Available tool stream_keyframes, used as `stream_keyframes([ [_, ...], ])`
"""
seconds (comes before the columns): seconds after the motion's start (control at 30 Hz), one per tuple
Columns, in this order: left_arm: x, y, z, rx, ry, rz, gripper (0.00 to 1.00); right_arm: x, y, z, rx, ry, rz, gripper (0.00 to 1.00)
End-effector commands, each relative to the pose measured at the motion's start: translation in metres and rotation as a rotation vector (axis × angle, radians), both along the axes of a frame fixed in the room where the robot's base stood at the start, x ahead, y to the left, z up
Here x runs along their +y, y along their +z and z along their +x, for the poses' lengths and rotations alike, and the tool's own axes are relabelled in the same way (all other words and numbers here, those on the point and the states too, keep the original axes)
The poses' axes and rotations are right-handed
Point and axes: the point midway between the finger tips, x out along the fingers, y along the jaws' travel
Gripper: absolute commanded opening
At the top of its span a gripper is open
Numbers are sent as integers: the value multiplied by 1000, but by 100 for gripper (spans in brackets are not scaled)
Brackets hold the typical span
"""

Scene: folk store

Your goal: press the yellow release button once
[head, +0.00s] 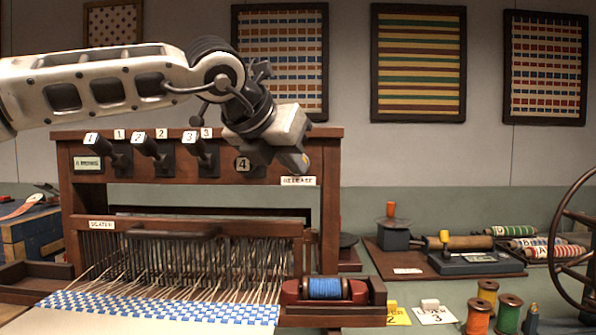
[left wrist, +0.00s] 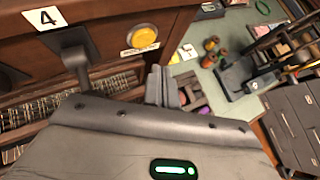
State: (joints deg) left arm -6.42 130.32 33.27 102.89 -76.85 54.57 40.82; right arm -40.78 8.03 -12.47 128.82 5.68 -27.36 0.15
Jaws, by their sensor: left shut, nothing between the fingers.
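The round yellow release button (left wrist: 145,37) shows in the left wrist view on the loom's brown wooden front beam, above a small white label. In the head view my left gripper hides the button, and the RELEASE label (head: 298,181) shows just below the fingers. My left gripper (head: 299,160) is shut and empty in front of the beam's right end. Its closed fingers also show in the left wrist view (left wrist: 161,87), below and slightly right of the button with a visible gap in the picture. My right gripper is in neither view.
Levers numbered 1, 2 and 3 (head: 203,150) project from the beam (head: 70,165) left of the gripper. A lever by label 4 (left wrist: 75,60) is close beside it. A shuttle with blue thread (head: 325,288) sits below. Spools (head: 478,315) stand at the lower right.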

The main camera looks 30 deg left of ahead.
Motion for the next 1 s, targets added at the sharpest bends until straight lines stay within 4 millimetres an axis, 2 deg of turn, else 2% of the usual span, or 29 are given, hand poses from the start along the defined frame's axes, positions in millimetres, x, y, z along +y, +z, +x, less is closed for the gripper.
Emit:
stream_keyframes([
  [0.03,-3,-4,-5,-1,-1,1,0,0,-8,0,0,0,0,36],
  [0.33,-15,-1,-25,-1,1,1,0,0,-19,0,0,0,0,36],
  [1.0,-16,0,-26,1,1,-1,0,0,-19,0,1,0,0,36],
])
